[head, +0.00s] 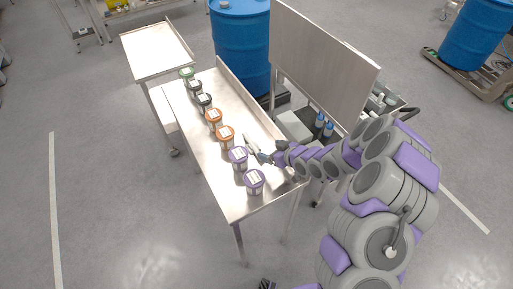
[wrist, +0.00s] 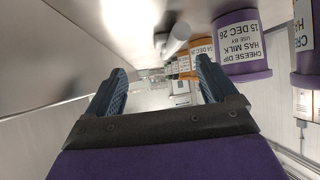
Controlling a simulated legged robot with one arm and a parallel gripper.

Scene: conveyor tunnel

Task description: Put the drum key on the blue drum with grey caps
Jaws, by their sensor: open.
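A pale, slim object (head: 250,143), possibly the drum key, lies on the metal table just beyond my gripper (head: 264,157). In the wrist view a light grey cylindrical piece (wrist: 176,40) shows beyond and slightly above the gap between my fingers (wrist: 162,72); it looks like the same object. My fingers are open, apart from it and empty. One blue drum (head: 241,45) stands behind the table, with a pale cap on its top. Another blue drum (head: 476,36) stands at the upper right; its caps are out of frame.
A purple tub (wrist: 241,45) is close right of my fingers. An upright metal panel (head: 318,70) stands behind. Open floor lies left.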

